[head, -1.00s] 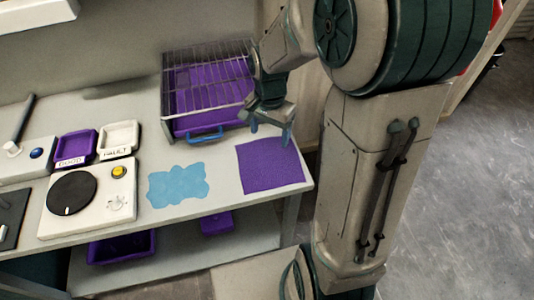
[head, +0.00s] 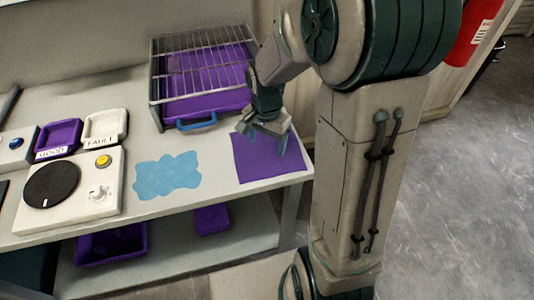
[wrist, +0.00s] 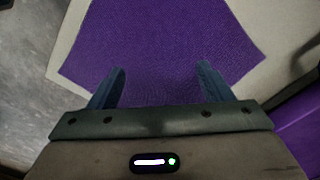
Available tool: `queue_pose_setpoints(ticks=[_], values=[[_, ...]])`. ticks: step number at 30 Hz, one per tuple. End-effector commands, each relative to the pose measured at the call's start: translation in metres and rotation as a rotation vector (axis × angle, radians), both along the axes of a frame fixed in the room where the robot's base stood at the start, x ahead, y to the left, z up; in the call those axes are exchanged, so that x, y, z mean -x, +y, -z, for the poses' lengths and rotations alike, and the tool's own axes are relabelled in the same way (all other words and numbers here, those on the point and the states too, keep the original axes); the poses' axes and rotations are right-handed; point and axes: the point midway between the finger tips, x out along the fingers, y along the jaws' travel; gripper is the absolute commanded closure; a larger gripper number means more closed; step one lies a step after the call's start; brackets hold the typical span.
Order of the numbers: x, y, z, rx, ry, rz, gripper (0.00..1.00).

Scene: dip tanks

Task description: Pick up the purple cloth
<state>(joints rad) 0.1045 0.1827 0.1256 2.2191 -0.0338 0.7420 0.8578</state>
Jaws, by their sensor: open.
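The purple cloth (head: 268,166) lies flat near the right end of the bench, close to its front edge. It also fills the middle of the wrist view (wrist: 165,45). My gripper (head: 264,142) is over the back part of the cloth in the head view and hides some of it. In the wrist view my gripper's two blue fingers (wrist: 162,80) are spread apart with only purple cloth showing between them. The gripper is open and empty. I cannot tell the exact height of the fingertips above the cloth.
A light blue cloth (head: 167,175) lies left of the purple one. A purple tray with a wire rack and blue handle (head: 197,122) stands behind. GOOD (head: 58,138) and FAULT (head: 105,126) trays and a dial box (head: 75,190) are left. Purple bins (head: 112,244) sit on the shelf below.

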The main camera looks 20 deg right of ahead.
Motion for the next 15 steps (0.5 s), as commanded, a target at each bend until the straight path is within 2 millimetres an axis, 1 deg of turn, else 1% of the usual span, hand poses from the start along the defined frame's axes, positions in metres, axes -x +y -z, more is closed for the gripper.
queue_pose_setpoints(ticks=[1,14,15], values=[[0.0001,0.0001,0.0023,0.000,0.000,0.000,0.27],[0.0000,0.0001,0.0036,0.000,0.000,0.000,0.27],[-0.0001,0.0002,0.0026,0.000,0.000,0.000,0.33]])
